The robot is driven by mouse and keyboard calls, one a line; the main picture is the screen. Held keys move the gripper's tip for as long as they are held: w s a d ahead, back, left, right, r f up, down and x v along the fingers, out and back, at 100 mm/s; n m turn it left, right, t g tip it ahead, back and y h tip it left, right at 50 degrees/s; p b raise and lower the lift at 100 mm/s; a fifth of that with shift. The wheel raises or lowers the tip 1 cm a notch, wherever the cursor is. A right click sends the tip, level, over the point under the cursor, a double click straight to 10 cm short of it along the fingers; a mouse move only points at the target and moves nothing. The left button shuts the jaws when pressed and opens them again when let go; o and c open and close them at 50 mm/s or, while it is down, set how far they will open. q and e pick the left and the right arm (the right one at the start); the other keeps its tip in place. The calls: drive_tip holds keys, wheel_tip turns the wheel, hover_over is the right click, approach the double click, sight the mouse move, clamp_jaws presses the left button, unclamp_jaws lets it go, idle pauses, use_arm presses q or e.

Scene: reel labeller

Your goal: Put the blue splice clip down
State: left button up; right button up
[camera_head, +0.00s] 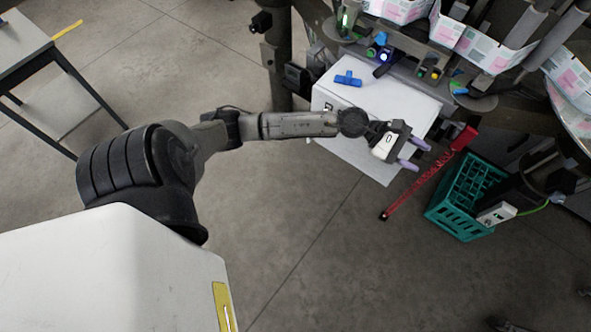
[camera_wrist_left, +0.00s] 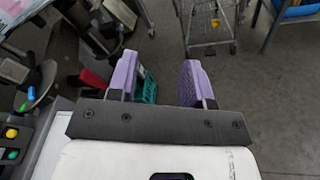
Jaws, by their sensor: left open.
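The blue splice clip (camera_head: 348,79) lies on the white table top (camera_head: 385,103) in the head view, near its back left part. My left gripper (camera_head: 416,154) is open and empty, past the right side of the table top, and apart from the clip. In the left wrist view its two purple fingers (camera_wrist_left: 155,84) stand wide apart with nothing between them. The clip does not show in the left wrist view. My right gripper is in neither view.
The labelling machine with reels and printed label web (camera_head: 482,48) stands behind the table. A green crate (camera_head: 467,196) and a red bar (camera_head: 425,181) are at the right. A grey table (camera_head: 24,45) stands at the far left. A wire cart (camera_wrist_left: 212,22) shows in the wrist view.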

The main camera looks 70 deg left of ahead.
use_arm(q)
drive_tip(key=s+a+f+m+g+y, duration=0.1)
drive_tip(key=s+f+m+y, duration=0.7)
drive_tip(key=m, duration=0.6)
drive_tip(key=s+f+m+y, duration=0.6)
drive_tip(key=s+m, duration=0.4)
drive_tip(key=m, duration=0.4)
drive_tip(key=s+d+f+n+g+h, duration=0.1)
drive_tip(key=s+d+n+g, duration=0.1)
drive_tip(key=s, duration=0.4)
drive_tip(key=s+d+f+n+g+h, duration=0.1)
drive_tip(key=s+d+n+g, duration=0.2)
drive_tip(key=s, duration=0.3)
drive_tip(key=shift+s+d+f+g, duration=0.15)
drive_tip(key=shift+s+f+g, duration=0.1)
drive_tip(key=shift+g, duration=0.65)
drive_tip(key=shift+w, duration=0.1)
